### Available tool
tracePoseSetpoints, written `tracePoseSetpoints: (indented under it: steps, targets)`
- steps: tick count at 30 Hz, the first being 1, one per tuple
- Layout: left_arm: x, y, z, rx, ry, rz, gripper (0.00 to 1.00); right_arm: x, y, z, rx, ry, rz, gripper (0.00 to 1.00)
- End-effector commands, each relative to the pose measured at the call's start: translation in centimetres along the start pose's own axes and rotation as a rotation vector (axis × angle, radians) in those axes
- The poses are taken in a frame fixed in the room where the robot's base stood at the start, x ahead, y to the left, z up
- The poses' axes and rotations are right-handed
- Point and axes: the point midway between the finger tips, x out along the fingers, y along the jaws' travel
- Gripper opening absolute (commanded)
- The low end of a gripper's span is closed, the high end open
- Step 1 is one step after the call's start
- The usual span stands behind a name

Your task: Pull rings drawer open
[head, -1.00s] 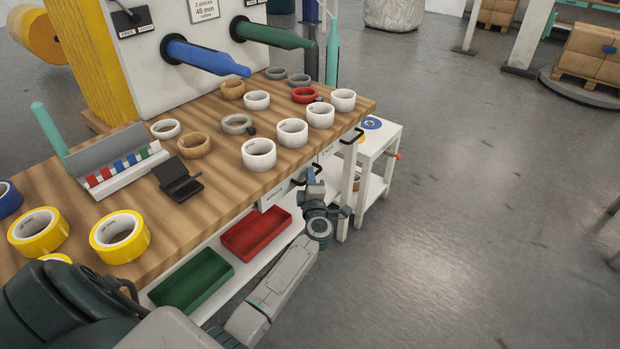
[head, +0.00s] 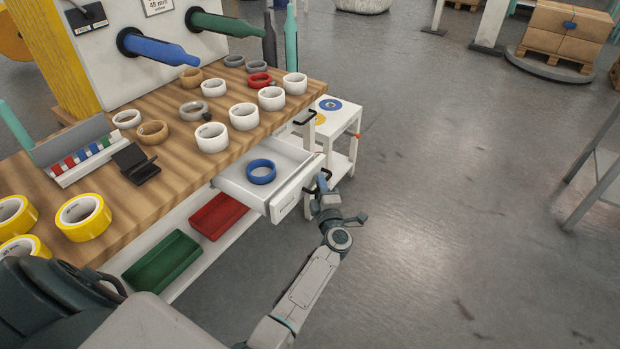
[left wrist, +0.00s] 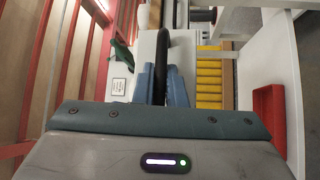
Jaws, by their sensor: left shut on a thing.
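The white drawer (head: 233,189) stands pulled out from under the wooden bench top, with a blue ring (head: 261,171) lying inside. Its front has a label, too small to read now, and a black handle (head: 322,178). My left gripper (head: 324,190) is at the handle, in front of the drawer. In the left wrist view its blue-grey fingers (left wrist: 162,84) are shut on the black handle (left wrist: 162,50). My right gripper does not show.
White, grey, brown and yellow tape rolls stand on the bench top (head: 185,160). A second black handle (head: 304,117) is farther right under the bench. Red (head: 218,217) and green (head: 160,262) trays lie on the lower shelf.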

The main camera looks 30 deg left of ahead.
Motion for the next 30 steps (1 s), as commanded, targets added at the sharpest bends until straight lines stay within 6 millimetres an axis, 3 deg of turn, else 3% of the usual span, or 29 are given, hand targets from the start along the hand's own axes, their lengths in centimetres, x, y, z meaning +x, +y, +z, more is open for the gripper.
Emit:
tracePoseSetpoints:
  steps: [6, 19, 20, 22, 30]
  targets:
    - [-1.05, 0.16, 0.98, 0.001, 0.001, -0.002, 0.0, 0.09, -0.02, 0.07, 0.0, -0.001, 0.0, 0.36]
    - [-1.19, 0.19, 1.11, 0.001, 0.001, -0.001, 0.0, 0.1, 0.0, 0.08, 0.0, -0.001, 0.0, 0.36]
    - [-1.19, 0.19, 1.11, 0.001, 0.001, -0.001, 0.17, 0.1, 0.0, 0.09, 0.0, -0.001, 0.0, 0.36]
    - [-1.18, 0.21, 1.11, 0.001, 0.001, -0.001, 0.3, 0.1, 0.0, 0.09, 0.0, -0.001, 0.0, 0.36]
    - [-1.14, 0.28, 1.13, 0.001, 0.001, 0.0, 0.32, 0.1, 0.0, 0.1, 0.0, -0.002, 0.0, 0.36]
